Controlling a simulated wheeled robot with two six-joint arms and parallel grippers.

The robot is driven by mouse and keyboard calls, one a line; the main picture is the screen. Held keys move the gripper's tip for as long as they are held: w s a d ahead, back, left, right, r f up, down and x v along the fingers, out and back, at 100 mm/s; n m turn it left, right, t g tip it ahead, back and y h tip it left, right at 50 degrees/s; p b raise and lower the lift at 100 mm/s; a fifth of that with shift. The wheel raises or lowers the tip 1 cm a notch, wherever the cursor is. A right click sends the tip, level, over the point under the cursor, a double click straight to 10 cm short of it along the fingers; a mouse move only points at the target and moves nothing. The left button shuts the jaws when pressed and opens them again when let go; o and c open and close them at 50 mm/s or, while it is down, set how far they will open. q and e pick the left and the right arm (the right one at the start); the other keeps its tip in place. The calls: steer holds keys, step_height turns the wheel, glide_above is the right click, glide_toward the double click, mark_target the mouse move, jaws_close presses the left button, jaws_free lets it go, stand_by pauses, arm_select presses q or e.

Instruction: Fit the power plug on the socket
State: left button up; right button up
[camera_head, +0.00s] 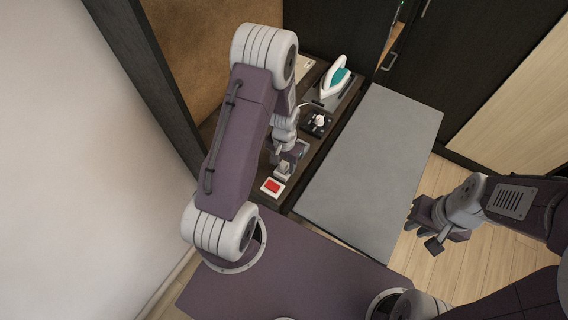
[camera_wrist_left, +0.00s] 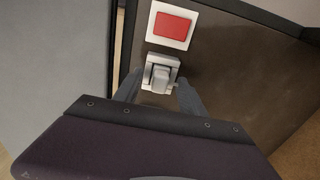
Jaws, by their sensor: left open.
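A white piece (camera_head: 318,120) that looks like the power plug sits on a small black square base on the dark counter, a white cord near it. A light grey block on a plate (camera_wrist_left: 161,74) is in the left wrist view; I cannot tell whether it is the socket. It also shows in the head view (camera_head: 283,169). My left gripper (camera_wrist_left: 160,93) is open, its fingertips on either side of this block's near end; I cannot tell if they touch it. The left arm partly hides the counter in the head view. My right gripper (camera_head: 426,228) looks open and empty, over the floor.
A red switch on a white plate (camera_wrist_left: 172,24) is beside the grey block; it also shows in the head view (camera_head: 272,187). A white and teal iron (camera_head: 336,80) stands at the counter's far end. A grey board (camera_head: 370,165) lies to the right, its top clear.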

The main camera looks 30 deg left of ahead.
mark_target(284, 164)
arm_select(q)
step_height(284, 164, up, 9)
steer(key=shift+f+b, duration=0.15)
steer(key=shift+b, duration=0.15)
steer(key=s+d+r+b, duration=0.1)
steer(key=s+d+r, duration=0.1)
steer(key=s, duration=0.2)
steer(key=s+d+r+n+t+b, duration=0.1)
steer(key=s+d, duration=0.2)
steer(key=s, duration=0.1)
steer(key=shift+r, duration=0.4)
steer(key=shift+s, duration=0.25)
steer(key=shift+w+a, duration=0.1)
